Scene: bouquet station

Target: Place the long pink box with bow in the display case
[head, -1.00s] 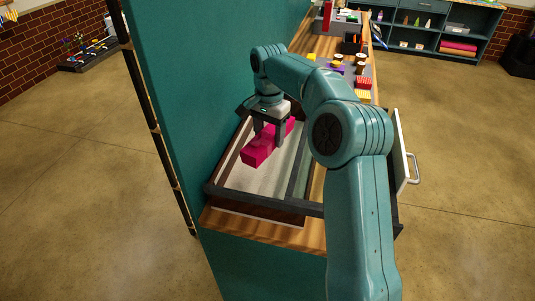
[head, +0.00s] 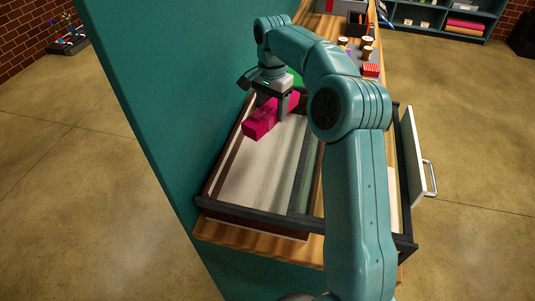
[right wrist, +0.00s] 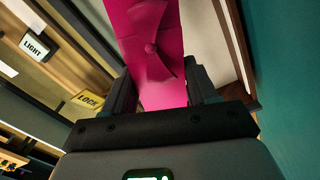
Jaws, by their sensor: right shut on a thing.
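The long pink box with bow (head: 261,121) is at the far left part of the display case (head: 262,217), within its dark frame as seen from above. I cannot tell whether it touches the pale floor of the case. My right gripper (head: 271,106) is over the box and shut on it, with one finger showing on its right side. In the right wrist view the box (right wrist: 158,85) runs between the two fingers, its bow facing the camera. The far end of the box is partly hidden by my gripper. My left gripper is not in view.
A teal wall (head: 160,105) stands close along the case's left side. A white panel with a handle (head: 413,150) stands at its right. Several cups and small boxes are on the counter beyond. LIGHT (right wrist: 35,47) and LOCK (right wrist: 88,99) labels show beside the case. The near case floor is clear.

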